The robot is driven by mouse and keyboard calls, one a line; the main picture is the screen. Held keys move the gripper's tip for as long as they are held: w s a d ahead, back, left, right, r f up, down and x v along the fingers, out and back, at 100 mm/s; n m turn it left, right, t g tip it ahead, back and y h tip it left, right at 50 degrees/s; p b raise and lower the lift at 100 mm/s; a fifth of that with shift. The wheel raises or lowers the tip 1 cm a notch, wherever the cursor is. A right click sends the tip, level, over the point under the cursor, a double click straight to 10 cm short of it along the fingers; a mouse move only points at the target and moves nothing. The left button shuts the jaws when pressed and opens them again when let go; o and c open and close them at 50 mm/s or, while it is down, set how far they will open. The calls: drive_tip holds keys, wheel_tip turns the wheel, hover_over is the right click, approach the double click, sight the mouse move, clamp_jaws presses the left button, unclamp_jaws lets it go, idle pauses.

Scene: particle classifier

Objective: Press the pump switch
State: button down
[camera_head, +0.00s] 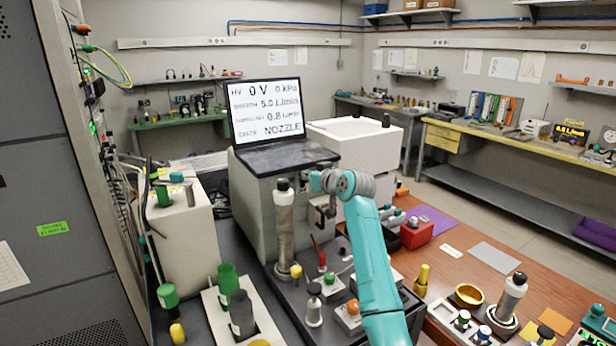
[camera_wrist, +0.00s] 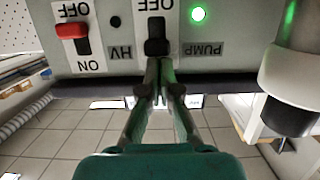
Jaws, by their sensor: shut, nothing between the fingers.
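The pump switch (camera_wrist: 157,36) is a black lever on a light panel in the wrist view. It sits beside the PUMP label (camera_wrist: 203,49), which appears upside down, with OFF above it in the picture. A green lamp (camera_wrist: 198,14) glows beside it. My gripper (camera_wrist: 160,64) is shut and empty, its fingertips right at the lower end of the switch. They overlap its lower edge in view; I cannot tell if they touch. In the head view my gripper (camera_head: 327,212) is small, at the front of the grey box (camera_head: 252,205) with a screen on top.
A red HV switch (camera_wrist: 74,32) is left of the pump switch in the wrist view. A dark-ended cylinder (camera_wrist: 291,95) hangs close at right. In the head view a tall metal column (camera_head: 284,230) stands left of my gripper, and several small bottles stand below.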

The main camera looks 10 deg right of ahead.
sight(305, 184)
drive_tip(key=shift+f, duration=1.5)
drive_tip(key=shift+s, duration=0.15)
